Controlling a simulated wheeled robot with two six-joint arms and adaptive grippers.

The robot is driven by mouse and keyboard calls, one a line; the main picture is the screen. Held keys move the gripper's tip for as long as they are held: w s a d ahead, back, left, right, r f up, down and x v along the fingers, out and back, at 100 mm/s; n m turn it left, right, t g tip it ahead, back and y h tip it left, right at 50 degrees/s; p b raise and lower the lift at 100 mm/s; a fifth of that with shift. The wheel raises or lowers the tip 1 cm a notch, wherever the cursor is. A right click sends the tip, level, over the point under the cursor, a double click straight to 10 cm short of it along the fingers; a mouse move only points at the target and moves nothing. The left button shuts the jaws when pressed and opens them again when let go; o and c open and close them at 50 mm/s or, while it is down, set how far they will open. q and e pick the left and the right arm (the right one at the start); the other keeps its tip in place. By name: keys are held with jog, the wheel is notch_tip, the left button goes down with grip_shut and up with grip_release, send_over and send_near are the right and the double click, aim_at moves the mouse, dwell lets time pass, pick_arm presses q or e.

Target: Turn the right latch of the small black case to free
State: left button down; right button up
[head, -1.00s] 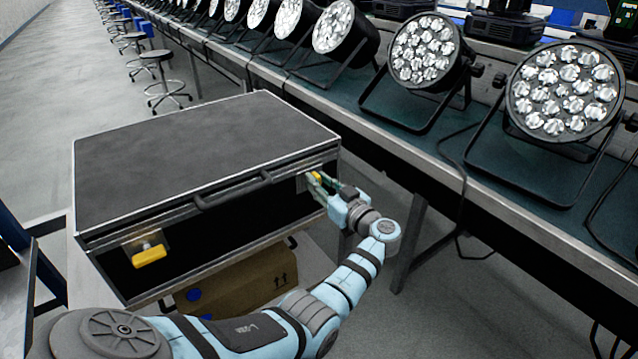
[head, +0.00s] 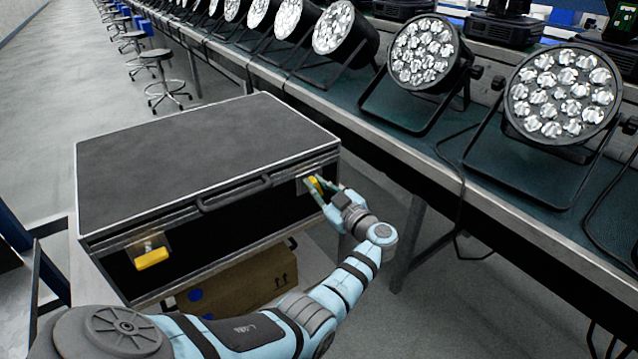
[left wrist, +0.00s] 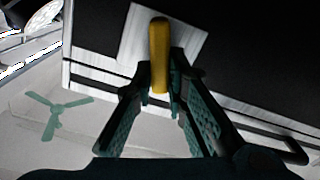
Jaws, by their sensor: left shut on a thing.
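The small black case (head: 200,150) has silver edges, with its front face and black handle (head: 233,192) toward me. Its right latch (head: 314,184) is a yellow tab on a silver plate, partly hidden by my left gripper (head: 325,190). In the left wrist view the yellow latch (left wrist: 159,50) stands upright in the picture, its lower end between the green finger pads. My left gripper (left wrist: 160,85) is shut on it. The left latch (head: 152,258) is also yellow, tilted slightly on its plate, untouched. My right gripper is not in view.
A cardboard box (head: 240,285) sits below the case. A long green-topped bench (head: 440,165) with several par cans (head: 427,52) runs along the right, close to my left gripper. Stools (head: 160,80) stand at the back left; open floor lies around them.

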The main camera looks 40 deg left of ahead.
pick_arm(q)
jog(key=n+b, duration=0.1)
jog(key=n, duration=0.3)
jog(key=f+n+b, duration=0.1)
jog(key=n, duration=0.4)
jog(key=s+n+b, duration=0.1)
jog(key=n, duration=0.3)
jog(key=shift+a+f+n, duration=0.15)
jog(key=shift+f+n, duration=0.15)
jog(key=shift+n, duration=0.1)
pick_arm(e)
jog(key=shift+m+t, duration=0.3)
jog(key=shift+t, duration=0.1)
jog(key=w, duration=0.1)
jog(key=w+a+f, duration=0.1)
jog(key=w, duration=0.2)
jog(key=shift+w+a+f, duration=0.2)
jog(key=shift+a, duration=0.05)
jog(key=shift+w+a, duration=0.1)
pick_arm(q)
jog(key=c, duration=1.6)
grip_release()
jog(key=v, duration=0.7)
jog(key=shift+d, duration=0.25)
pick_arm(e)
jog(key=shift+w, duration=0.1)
